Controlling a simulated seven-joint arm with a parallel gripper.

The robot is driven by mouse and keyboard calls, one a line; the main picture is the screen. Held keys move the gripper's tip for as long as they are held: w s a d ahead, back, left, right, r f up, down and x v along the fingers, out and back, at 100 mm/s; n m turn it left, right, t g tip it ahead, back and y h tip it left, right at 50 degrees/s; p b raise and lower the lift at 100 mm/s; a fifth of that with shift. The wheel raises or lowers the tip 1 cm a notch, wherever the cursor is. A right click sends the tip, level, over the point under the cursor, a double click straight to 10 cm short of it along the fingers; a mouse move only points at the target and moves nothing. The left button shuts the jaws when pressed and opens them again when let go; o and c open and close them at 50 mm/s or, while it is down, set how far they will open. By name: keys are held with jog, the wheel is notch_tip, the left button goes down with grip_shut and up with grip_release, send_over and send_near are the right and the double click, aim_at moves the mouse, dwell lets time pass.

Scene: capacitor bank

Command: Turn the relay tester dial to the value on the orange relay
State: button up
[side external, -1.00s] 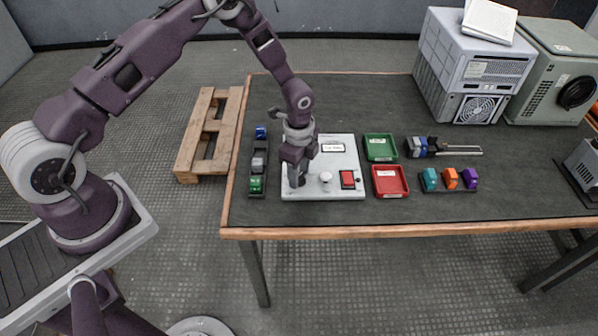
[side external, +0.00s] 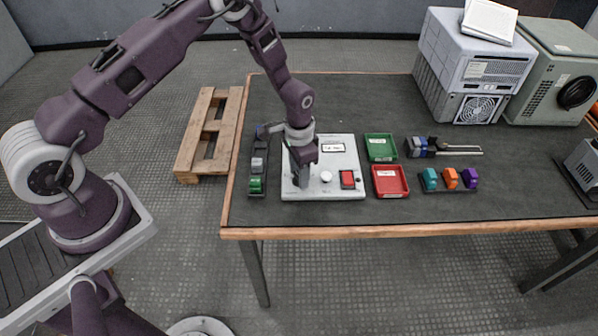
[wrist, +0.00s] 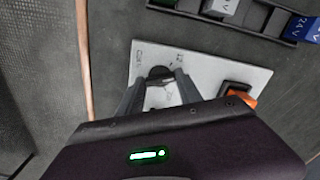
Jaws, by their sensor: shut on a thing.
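The relay tester is a pale panel (side external: 345,185) on the table; it also shows in the wrist view (wrist: 205,78). Its dark round dial (wrist: 158,72) sits near one end, with small printed marks around it. My gripper (wrist: 160,86) points down and is shut on the dial; its body hides the dial in the side external view. An orange piece (wrist: 243,98), partly hidden, sits at a dark socket on the panel. Another orange block (side external: 450,177) stands between a teal and a purple one at the right. I cannot read a value on either.
Green (side external: 380,147) and red (side external: 390,180) trays stand to the right. The table's front centre is clear.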

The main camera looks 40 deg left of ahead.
jog(key=n, duration=0.7)
jog(key=shift+w+r, duration=0.1)
dwell(0.6)
jog(key=o, duration=1.4)
notch_tip(320, 180, up, 7)
